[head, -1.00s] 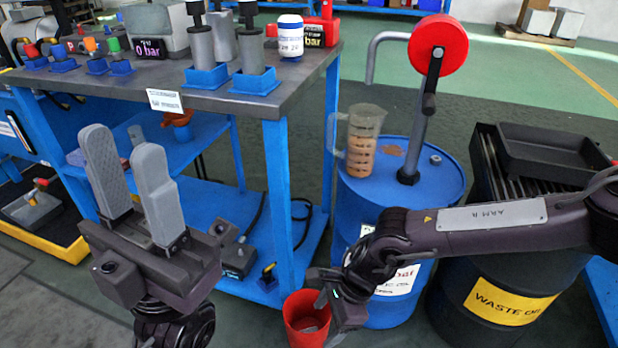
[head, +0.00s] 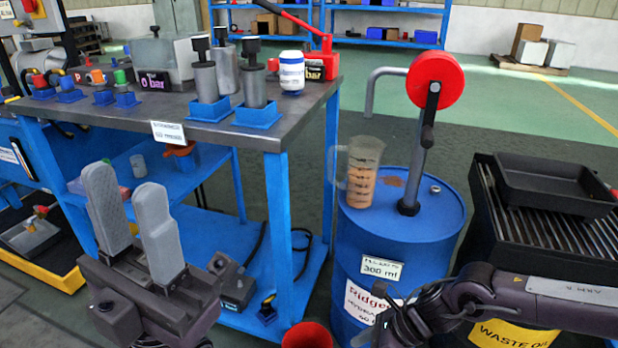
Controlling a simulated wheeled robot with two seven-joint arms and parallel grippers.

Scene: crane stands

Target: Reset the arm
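My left gripper (head: 124,180) is raised in front of the workbench at the lower left. Its two grey fingers stand upright and apart, with nothing between them. My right arm (head: 500,298) comes in from the right edge, low in front of the blue drum and the waste oil drum. Its wrist shows at the bottom, and its fingers are below the picture's edge. A red cup (head: 307,337) is cut off by the bottom edge, left of the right wrist.
The workbench (head: 330,72) carries several cylinders, a white bottle (head: 291,72) and a red hand pump. A black tray (head: 555,185) rests on a grate at right.

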